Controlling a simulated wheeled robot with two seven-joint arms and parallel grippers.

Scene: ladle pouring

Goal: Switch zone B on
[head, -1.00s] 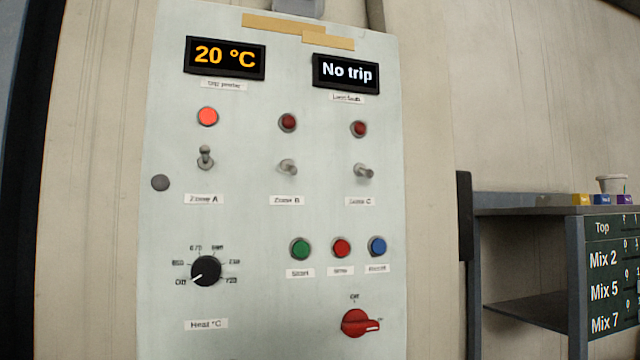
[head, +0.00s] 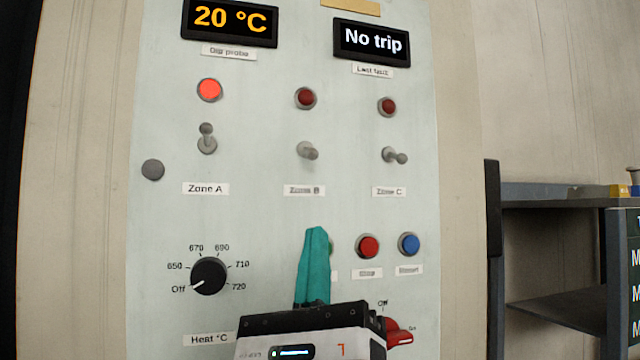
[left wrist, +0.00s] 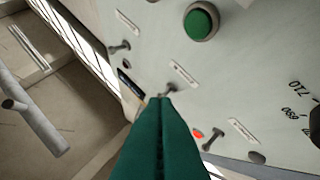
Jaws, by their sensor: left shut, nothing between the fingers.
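The Zone B toggle switch (head: 307,151) is on the pale panel, between a dark red lamp (head: 305,98) and its label (head: 304,191). Its short lever points outward and a little down to the right. My left gripper (head: 317,232) is shut and empty, its teal fingers pointing up below the Zone B label, partly covering the green button (head: 331,248). In the left wrist view the shut fingers (left wrist: 160,102) reach toward the Zone B toggle (left wrist: 170,88), whose base they partly hide. I cannot tell the gap. My right gripper is out of view.
The Zone C toggle (head: 395,155) has a dark lamp (head: 387,106). Red (head: 368,246) and blue (head: 409,243) buttons and a red rotary switch (head: 399,332) are near my left gripper. A heat dial (head: 208,276) is at left.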

